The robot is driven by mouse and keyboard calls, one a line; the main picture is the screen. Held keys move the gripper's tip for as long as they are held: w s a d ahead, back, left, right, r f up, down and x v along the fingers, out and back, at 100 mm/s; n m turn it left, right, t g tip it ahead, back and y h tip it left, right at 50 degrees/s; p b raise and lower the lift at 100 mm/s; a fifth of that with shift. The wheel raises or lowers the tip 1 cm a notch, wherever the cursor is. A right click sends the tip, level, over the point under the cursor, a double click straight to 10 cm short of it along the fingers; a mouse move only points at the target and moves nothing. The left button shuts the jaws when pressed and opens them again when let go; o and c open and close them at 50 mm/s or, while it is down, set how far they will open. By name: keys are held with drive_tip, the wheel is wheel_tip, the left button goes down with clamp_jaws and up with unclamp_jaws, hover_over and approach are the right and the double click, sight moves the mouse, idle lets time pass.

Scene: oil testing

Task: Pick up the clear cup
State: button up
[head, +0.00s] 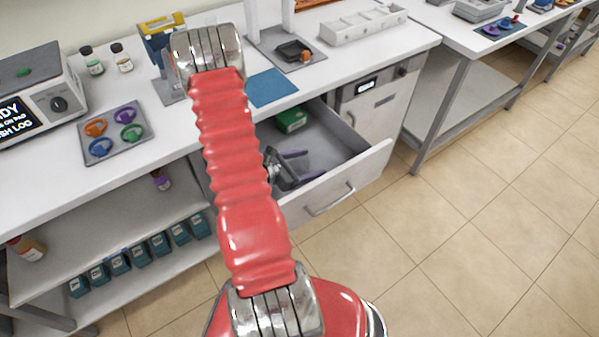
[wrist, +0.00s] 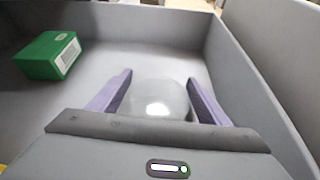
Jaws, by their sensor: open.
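The clear cup (wrist: 158,97) is a faint, see-through round shape on the grey drawer floor in the wrist view. It lies between the two purple fingers of my gripper (wrist: 160,95), which are spread apart on either side of it. A gap seems to show on each side. The gripper body hides the cup's near part. In the head view my gripper (head: 297,164) is inside the open drawer (head: 365,166), partly behind my red arm. I cannot make out the cup there.
A green box (wrist: 50,55) with a white label lies in the drawer's far left; it also shows in the head view (head: 291,120). Drawer walls (wrist: 238,65) rise close on the right. The counter (head: 180,130) with a tray of coloured rings (head: 114,133) is at left.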

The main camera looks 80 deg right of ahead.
drive_tip(key=shift+s+d+f, duration=0.1)
drive_tip(key=shift+s+d, duration=0.1)
drive_tip(key=shift+c, duration=0.3)
drive_tip(key=c, duration=1.1)
